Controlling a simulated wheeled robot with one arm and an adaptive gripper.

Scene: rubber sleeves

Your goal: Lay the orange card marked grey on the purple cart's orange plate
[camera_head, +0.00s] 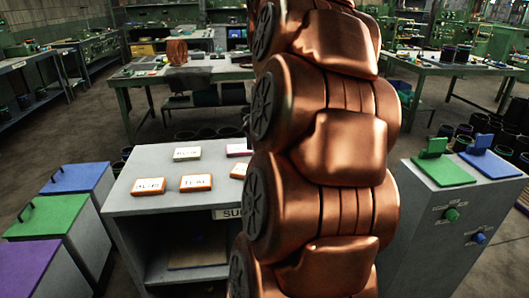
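Three orange cards lie on the grey cabinet (125,215). The front-left orange card (149,186) has lettering too blurred to read surely. The orange card (196,183) beside it seems to read TEAL. A third orange card (239,171) is partly hidden behind my copper arm. I cannot tell which one is marked grey. A purple-topped unit (28,265), possibly the purple cart, is cut off at the lower left. No orange plate shows on its visible part. My gripper is out of view; only my arm's links fill the middle.
A yellowish card (187,154) and a pink card (239,150) lie behind the orange ones. Green (45,217) and blue (75,179) topped units stand left. At right, a grey pedestal (430,215) bears green (443,172) and blue (491,163) plates. Workbenches stand behind.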

